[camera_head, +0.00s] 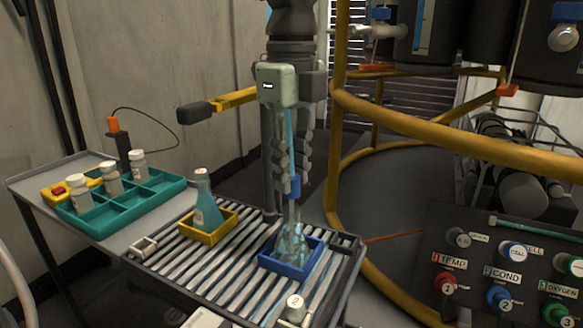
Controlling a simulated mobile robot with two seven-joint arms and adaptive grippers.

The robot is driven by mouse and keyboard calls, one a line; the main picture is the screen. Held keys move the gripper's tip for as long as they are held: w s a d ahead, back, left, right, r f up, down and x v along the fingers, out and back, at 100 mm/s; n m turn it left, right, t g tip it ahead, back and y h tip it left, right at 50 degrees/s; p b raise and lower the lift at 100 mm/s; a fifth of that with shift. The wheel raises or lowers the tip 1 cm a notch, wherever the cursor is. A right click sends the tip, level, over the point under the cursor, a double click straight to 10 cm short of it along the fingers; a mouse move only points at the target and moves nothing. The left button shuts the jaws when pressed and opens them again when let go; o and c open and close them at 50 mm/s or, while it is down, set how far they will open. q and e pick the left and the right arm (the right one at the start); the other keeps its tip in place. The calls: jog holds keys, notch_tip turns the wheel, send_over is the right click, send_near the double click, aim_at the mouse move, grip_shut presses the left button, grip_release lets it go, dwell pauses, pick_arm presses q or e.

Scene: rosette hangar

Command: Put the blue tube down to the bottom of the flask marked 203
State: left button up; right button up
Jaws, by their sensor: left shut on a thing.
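My left gripper (293,165) comes down from the top centre and is shut on a thin blue tube (289,128) that hangs upright. A darker blue piece (295,186) shows at its fingertips. Below it a clear flask (291,243) stands in a blue square holder (284,268). The tube's lower part lines up with this flask's neck; whether its tip is inside, and how deep, I cannot tell. A second flask (206,205) with blue liquid and a pale label stands in a yellow holder (207,236). I cannot read 203 on either flask. My right gripper is not in view.
The holders stand on a slatted rack (190,270). A teal tray (130,205) with several white bottles is at left. A yellow tubular frame (440,128) stands close right of the arm. A control panel (500,260) with coloured knobs is at lower right.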

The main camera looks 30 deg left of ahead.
pick_arm(q)
jog(key=shift+f, duration=0.1)
jog(key=shift+f+b, duration=0.15)
jog(key=shift+b, duration=0.3)
jog(key=o, duration=1.5)
jog(key=shift+r+p, duration=2.05)
jog(key=shift+r, duration=1)
